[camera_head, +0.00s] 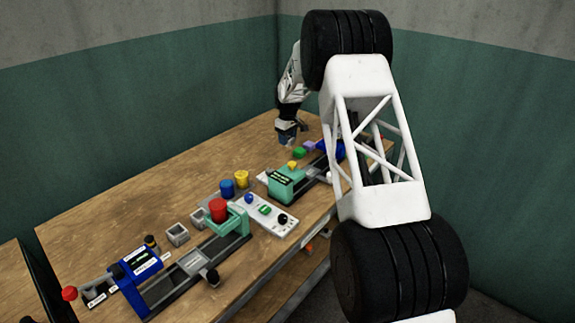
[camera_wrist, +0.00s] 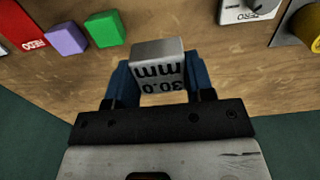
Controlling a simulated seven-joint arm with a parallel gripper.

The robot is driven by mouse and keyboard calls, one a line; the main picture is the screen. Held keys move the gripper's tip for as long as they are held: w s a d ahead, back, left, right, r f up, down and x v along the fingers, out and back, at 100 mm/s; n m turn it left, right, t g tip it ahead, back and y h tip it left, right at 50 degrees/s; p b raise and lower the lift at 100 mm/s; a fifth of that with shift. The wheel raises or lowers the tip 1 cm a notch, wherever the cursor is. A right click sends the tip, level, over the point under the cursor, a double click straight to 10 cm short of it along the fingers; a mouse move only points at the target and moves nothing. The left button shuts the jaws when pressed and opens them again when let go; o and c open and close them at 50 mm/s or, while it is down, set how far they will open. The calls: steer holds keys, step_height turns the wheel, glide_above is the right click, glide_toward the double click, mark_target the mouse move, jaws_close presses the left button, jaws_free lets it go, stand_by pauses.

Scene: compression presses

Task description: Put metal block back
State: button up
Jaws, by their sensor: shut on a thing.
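The metal block (camera_wrist: 158,54) is a silver-grey cuboid with "30.0 mm" printed in black, upside down in the wrist view. My gripper (camera_wrist: 158,80) is shut on it, with a blue finger on each side. In the wrist view, the block is over the wooden table (camera_wrist: 185,100); its height above the wood is hard to judge. In the head view, my gripper (camera_head: 287,135) is over the far part of the table, left of the coloured blocks, and the metal block is too small to make out clearly.
A green block (camera_wrist: 104,28), a purple block (camera_wrist: 66,39) and a red block (camera_wrist: 22,25) lie in a row to the left in the wrist view. Presses with blue (camera_head: 140,268) and green (camera_head: 287,184) bodies line the table's front. The table's back left is clear.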

steer(key=shift+f, duration=3.15)
steer(key=shift+f, duration=0.1)
steer(key=shift+f, duration=1.75)
steer(key=shift+f, duration=0.15)
steer(key=o, duration=1.1)
